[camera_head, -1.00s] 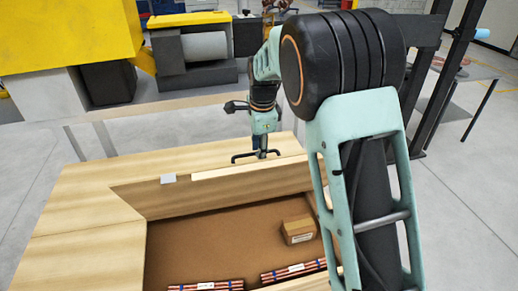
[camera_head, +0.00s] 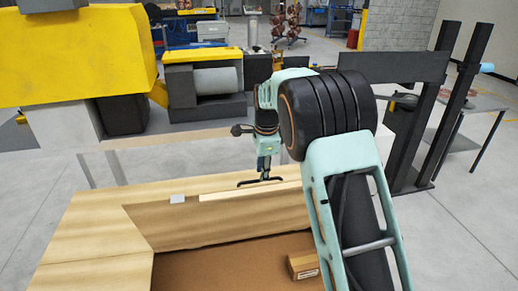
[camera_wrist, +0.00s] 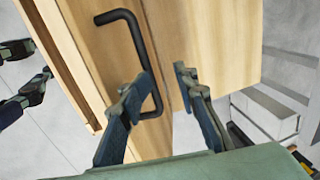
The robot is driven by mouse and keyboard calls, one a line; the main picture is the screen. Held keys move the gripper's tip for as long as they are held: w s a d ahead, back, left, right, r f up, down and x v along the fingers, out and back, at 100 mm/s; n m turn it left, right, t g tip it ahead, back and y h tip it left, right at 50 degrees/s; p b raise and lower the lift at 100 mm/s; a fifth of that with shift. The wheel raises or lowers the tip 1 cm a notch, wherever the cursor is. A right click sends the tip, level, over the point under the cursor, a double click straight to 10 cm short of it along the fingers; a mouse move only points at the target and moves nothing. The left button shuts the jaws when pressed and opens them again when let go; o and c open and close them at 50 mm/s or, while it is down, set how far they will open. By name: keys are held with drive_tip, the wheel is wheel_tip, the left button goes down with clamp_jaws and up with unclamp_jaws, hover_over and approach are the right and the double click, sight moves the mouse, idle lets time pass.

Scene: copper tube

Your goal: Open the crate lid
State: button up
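The wooden crate (camera_head: 80,228) stands in front of me in the head view with its inside visible from above. A light wooden strip (camera_head: 232,195), apparently the lid's edge, runs along its far side; I cannot tell the lid's angle. A black bar handle (camera_head: 247,184) shows there and also in the wrist view (camera_wrist: 131,22), on a wooden panel (camera_wrist: 210,40). My gripper (camera_head: 264,170) is at the handle. In the wrist view its fingers (camera_wrist: 166,82) are apart, with the handle's lower end close to or partly behind the left finger. I see no grip on it.
A small cardboard box (camera_head: 304,264) lies in the crate. A yellow and grey machine (camera_head: 70,60) stands at the back left. A black frame (camera_head: 440,110) stands at the right. Grey floor (camera_head: 460,240) is clear at the right.

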drive_tip(key=w+a+r, duration=0.1)
drive_tip(key=w+r, duration=0.2)
drive_tip(key=w, duration=0.2)
drive_tip(key=shift+w+a+r, duration=0.25)
drive_tip(key=shift+a+r, duration=0.05)
drive_tip(key=shift+r, duration=0.1)
idle(0.6)
wheel_tip(320, 180, up, 12)
drive_tip(key=s, duration=0.2)
drive_tip(key=shift+d, duration=0.35)
drive_tip(key=shift+s+f, duration=0.1)
